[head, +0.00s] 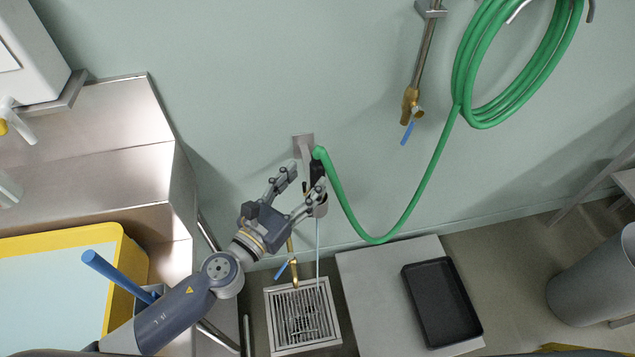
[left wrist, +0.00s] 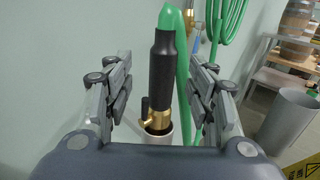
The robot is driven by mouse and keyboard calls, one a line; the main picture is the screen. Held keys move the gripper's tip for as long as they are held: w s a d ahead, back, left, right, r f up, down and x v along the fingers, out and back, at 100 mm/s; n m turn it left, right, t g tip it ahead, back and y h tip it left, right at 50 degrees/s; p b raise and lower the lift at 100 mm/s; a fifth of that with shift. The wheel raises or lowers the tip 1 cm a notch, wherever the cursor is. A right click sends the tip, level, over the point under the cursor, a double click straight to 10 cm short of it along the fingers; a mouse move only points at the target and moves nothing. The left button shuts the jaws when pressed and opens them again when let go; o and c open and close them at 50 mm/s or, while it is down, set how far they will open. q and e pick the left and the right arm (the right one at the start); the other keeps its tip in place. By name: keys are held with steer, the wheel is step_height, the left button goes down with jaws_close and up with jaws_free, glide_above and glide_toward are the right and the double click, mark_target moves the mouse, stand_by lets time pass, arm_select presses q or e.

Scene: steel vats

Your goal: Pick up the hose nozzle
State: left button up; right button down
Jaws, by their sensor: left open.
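The hose nozzle (head: 316,171) hangs at the wall in a grey cup-like holder (head: 320,208), with the green hose joined to its top. In the left wrist view the nozzle (left wrist: 163,75) is upright, with a black body and a brass part low down at the holder's rim. My left gripper (head: 306,182) is open and close in front of it. In the left wrist view its fingers (left wrist: 163,90) stand on either side of the nozzle, with gaps on both sides. The fingers partly hide the nozzle in the head view. My right gripper is not in view.
The green hose (head: 385,238) loops down and up to a coil (head: 468,80) on the wall. A brass tap (head: 410,105) with a blue lever is on a wall pipe. Below are a floor drain (head: 303,315) and a black tray (head: 442,302). A steel bench (head: 110,170) stands left.

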mark_target(313, 176)
arm_select(q)
steer(key=shift+w+d, duration=0.25)
steer(key=shift+w, duration=0.05)
steer(key=x, duration=0.3)
steer(key=shift+d+f, duration=0.2)
steer(key=shift+f, duration=0.05)
steer(key=shift+w+d+f+p, duration=0.1)
steer(key=shift+w+d+p, duration=0.1)
steer(key=shift+w+p, duration=0.15)
steer(key=shift+w+d, duration=0.15)
steer(key=shift+w, duration=0.05)
steer(key=shift+c, duration=1.1)
steer(key=c, duration=0.4)
jaws_close()
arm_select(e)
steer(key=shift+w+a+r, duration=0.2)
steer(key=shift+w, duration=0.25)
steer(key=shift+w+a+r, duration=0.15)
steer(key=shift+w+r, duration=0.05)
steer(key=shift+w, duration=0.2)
